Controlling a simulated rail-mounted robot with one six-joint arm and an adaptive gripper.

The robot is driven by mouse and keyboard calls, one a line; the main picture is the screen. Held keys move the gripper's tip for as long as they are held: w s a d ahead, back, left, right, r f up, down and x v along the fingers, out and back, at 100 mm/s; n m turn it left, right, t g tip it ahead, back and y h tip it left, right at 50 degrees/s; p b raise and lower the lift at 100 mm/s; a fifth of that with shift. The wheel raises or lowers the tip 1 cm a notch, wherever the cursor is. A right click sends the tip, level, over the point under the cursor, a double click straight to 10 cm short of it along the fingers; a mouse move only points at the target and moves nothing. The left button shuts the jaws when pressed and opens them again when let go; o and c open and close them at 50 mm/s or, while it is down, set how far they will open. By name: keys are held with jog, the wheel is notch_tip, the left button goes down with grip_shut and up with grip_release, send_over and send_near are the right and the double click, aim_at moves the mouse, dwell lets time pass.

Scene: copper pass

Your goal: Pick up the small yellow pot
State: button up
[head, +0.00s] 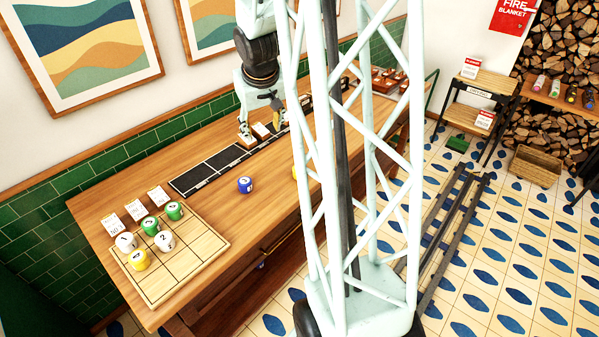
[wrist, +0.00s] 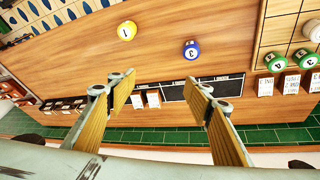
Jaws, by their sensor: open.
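A small yellow pot (wrist: 126,31) with a number on its top stands on the wooden counter, near the top of the wrist view. In the head view only a sliver of this yellow pot (head: 295,172) shows beside my column. In the head view my gripper (head: 268,106) is above the back of the counter, apart from the pots.
A blue pot (head: 245,185) stands alone on the counter. The grid board (head: 205,257) holds white and green pots too, with white cards (head: 134,208) behind it. A black tray strip (head: 207,173) lies along the back. Bare counter surrounds the blue pot.

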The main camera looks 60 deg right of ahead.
jog(key=s+d+f+m+p, duration=0.1)
jog(key=s+d+f+m, duration=0.2)
jog(key=s+d+f, duration=0.4)
jog(key=d+f, duration=0.4)
jog(key=f, duration=0.2)
jog(key=shift+f+p, duration=0.4)
jog(key=shift+f, duration=0.1)
jog(key=shift+x, duration=4.2)
jog(key=shift+s, duration=0.15)
jog(key=shift+f, duration=0.15)
jog(key=shift+p+x, duration=0.3)
jog(key=shift+x, duration=2.2)
jog(key=shift+s+f, duration=0.1)
jog(key=shift+s, duration=0.05)
jog(key=shift+c, duration=0.7)
